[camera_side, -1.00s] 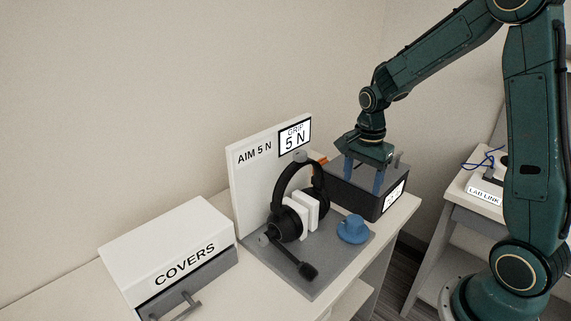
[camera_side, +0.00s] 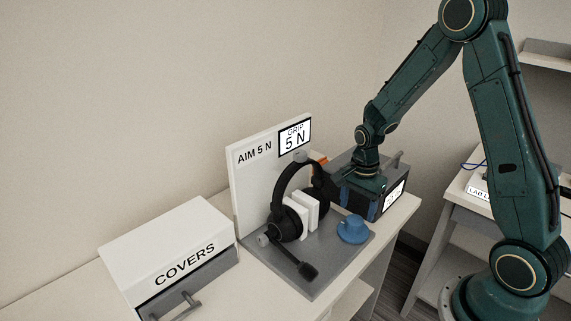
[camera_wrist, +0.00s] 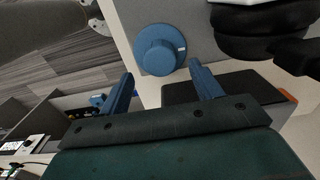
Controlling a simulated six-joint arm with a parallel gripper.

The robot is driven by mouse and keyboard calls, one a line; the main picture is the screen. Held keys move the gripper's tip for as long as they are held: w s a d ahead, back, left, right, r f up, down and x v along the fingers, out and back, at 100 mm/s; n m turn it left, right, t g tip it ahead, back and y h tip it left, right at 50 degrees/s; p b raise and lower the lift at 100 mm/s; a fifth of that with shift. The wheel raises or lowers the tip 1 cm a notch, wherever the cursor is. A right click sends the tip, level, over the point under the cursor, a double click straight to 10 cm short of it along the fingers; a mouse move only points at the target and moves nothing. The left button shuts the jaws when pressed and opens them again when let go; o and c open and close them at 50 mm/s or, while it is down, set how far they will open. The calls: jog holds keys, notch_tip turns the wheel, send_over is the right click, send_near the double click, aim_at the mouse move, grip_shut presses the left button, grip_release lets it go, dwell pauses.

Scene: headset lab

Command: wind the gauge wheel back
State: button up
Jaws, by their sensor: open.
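The blue gauge wheel (camera_side: 353,230) sits on the right part of the grey base plate (camera_side: 318,279). In the wrist view the wheel (camera_wrist: 160,50) shows as a round disc with a raised hub and a small white mark. My gripper (camera_side: 359,208) is open and empty, fingers pointing down just behind the wheel. In the wrist view my gripper (camera_wrist: 161,69) has its fingertips spread toward the wheel, apparently apart from it. The black headset (camera_side: 300,196) stands on the plate with white blocks between its ear cups. The display (camera_side: 295,138) reads "GRIP 5 N".
A white panel (camera_side: 247,187) reading "AIM 5 N" stands behind the headset. A dark box (camera_side: 400,184) is close to my gripper. A white and grey COVERS drawer box (camera_side: 165,245) is at left. The headset's microphone boom reaches across the plate's front.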

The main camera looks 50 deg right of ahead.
aim_at(355, 219)
jog(key=shift+f, duration=2.55)
jog(key=shift+c, duration=0.2)
jog(key=c, duration=0.9)
